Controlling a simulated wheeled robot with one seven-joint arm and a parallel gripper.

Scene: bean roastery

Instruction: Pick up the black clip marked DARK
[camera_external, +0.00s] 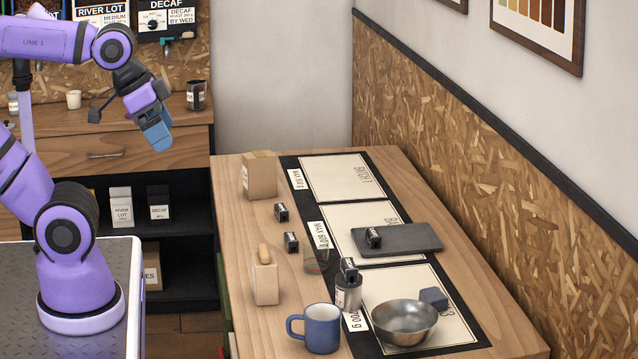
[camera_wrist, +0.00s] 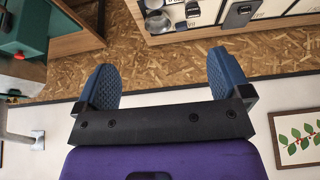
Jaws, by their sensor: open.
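Several small black clips with white labels are on the table: one upper left (camera_external: 281,212), one just below it (camera_external: 291,242), and one on the dark grey tray (camera_external: 373,237). A similar black piece (camera_external: 348,268) sits at the top of a dark canister (camera_external: 348,292). The label words are too small to read, so I cannot tell which is DARK. My gripper (camera_external: 157,138) is raised left of the table, well away from the clips. In the wrist view its blue fingers (camera_wrist: 161,80) are wide apart with nothing between them.
The wooden table (camera_external: 235,215) also holds a paper bag (camera_external: 260,177), a wooden-topped block (camera_external: 265,280), a clear cup (camera_external: 316,259), a blue mug (camera_external: 322,328), a metal bowl (camera_external: 404,322) and a grey-blue block (camera_external: 433,298). A chipboard wall (camera_external: 480,160) borders its right side.

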